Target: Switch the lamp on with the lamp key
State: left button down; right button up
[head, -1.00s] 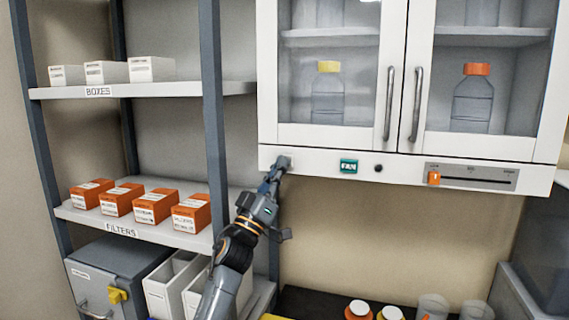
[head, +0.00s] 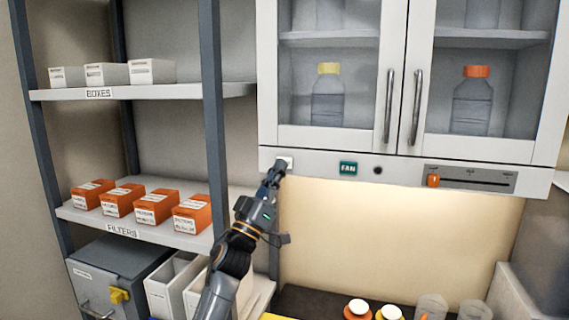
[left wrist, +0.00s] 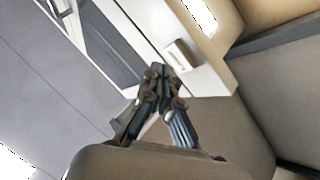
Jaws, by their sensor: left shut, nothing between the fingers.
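The lamp key (head: 286,161) is a small pale key at the left end of the white panel under the wall cabinet. It also shows in the left wrist view (left wrist: 181,54), just beyond the fingertips. My left gripper (head: 276,170) is shut and empty, just below and left of the key. In the wrist view its fingertips (left wrist: 157,72) look a little apart from the key. The wall below the cabinet is brightly lit, and a bright strip (left wrist: 203,14) shows under the cabinet in the wrist view. My right gripper is not in view.
A green FAN key (head: 348,168), a dark round knob (head: 378,171) and an orange slider (head: 433,181) sit along the same panel. A shelf rack with orange filter boxes (head: 153,207) stands close on the left. Capped bottles (head: 358,309) stand on the counter below.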

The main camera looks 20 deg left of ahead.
pick_arm(q)
jog(key=s+p, duration=0.3)
jog(key=s, duration=0.3)
jog(key=shift+p, duration=0.4)
